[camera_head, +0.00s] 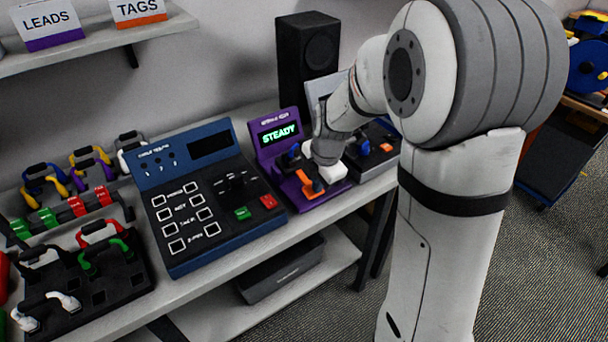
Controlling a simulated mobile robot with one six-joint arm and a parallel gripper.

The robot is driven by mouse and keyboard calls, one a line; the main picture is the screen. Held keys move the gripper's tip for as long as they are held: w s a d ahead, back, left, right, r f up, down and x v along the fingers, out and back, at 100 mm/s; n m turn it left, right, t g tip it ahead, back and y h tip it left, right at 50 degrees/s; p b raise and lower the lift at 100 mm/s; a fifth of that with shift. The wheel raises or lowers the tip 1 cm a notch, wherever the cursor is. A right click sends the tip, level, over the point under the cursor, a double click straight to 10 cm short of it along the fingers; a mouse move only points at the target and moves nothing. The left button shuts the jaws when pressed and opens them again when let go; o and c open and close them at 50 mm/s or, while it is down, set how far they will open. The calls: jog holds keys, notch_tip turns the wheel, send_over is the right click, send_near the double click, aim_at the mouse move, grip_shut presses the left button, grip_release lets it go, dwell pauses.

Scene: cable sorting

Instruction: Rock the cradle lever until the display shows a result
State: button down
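A purple tester (291,187) stands on the bench, and its display (279,134) reads "STEADY" in green letters. An orange part with a dark piece on it (311,188), perhaps the cradle lever, sits low on its front. A blue piece (294,151) shows just below the display. My gripper (326,160) is down over the right side of the tester. A white block (333,172) is at its tip; I cannot tell whether it is held or part of the gripper. The fingertips are too small and partly hidden to tell open from shut.
A blue console with a keypad (185,215) is left of the tester. A dark unit with blue and orange parts (372,150) is close on the right. Racks of coloured cables (75,205) fill the bench's left. A black speaker (307,62) stands behind.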

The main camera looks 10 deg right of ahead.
jog(key=shift+s+a+f, duration=0.1)
jog(key=shift+s+f, duration=0.05)
jog(key=shift+f, duration=0.05)
jog(key=shift+r, duration=0.1)
jog(key=shift+r+p, duration=0.3)
jog(key=shift+r, duration=0.1)
jog(key=p+v, duration=0.1)
jog(key=v, duration=1.2)
jog(key=shift+s+d, duration=0.2)
jog(key=shift+d, duration=0.1)
jog(key=shift+r, duration=0.1)
jog(key=s+d+f+m+h, duration=0.1)
jog(key=s+d+f+m, duration=0.1)
jog(key=s+m, duration=1.5)
jog(key=d+m, duration=0.1)
jog(key=m, duration=0.5)
jog(key=shift+s+f, duration=0.2)
jog(key=shift+s, duration=0.05)
jog(key=c, duration=2.1)
grip_release()
